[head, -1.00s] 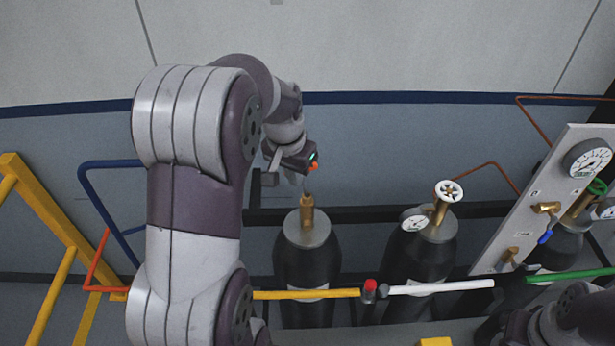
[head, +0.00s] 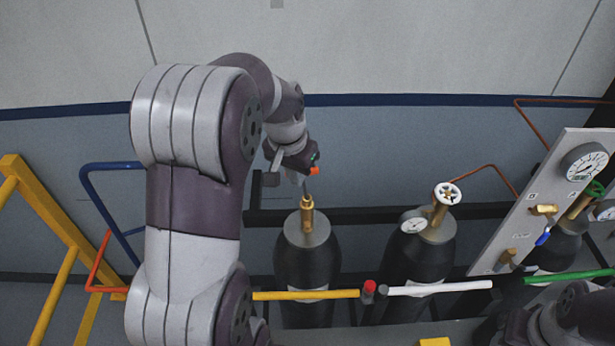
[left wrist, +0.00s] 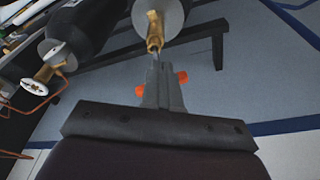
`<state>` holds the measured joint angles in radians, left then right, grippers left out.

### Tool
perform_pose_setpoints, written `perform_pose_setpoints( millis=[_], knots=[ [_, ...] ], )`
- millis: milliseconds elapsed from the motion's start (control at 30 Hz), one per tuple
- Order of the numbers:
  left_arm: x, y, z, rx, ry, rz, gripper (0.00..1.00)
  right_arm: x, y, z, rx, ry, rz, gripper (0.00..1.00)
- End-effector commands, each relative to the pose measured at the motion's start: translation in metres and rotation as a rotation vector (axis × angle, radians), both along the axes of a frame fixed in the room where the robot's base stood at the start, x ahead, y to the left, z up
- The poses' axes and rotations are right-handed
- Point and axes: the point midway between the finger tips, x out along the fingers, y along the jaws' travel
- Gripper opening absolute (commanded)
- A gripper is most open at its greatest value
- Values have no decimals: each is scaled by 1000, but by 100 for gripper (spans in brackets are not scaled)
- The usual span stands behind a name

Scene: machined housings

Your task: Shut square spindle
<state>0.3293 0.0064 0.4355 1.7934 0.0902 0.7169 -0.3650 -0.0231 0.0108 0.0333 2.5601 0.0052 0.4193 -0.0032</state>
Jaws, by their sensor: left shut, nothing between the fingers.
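A brass valve (head: 308,216) stands on top of the left dark gas cylinder (head: 306,265). Its narrow upper end, where a square spindle would be, is too small to make out clearly. My left gripper (head: 305,188) is just above this valve, pointing down, shut and empty. In the left wrist view the closed fingertips (left wrist: 158,64) are in line with the brass valve (left wrist: 154,32) and very close to its end; I cannot tell whether they touch. My right gripper is not in view; only part of that arm shows at the lower right.
A tilted panel (head: 538,200) with a gauge stands farther right. Yellow (head: 305,295) and white (head: 440,287) bars cross in front. A yellow frame (head: 45,215) stands left.

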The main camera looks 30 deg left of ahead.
Motion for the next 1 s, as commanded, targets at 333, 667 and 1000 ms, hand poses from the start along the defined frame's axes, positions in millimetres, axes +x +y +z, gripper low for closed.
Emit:
perform_pose_setpoints(
  millis=[333, 667, 1000],
  knots=[
    [0, 0, 45, 0, 0, 0, 0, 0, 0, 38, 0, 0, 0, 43],
    [0, 0, 69, 0, 0, 0, 0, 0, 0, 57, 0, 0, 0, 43],
    [0, 0, 67, 0, 0, 0, 0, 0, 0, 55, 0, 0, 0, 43]
  ],
)
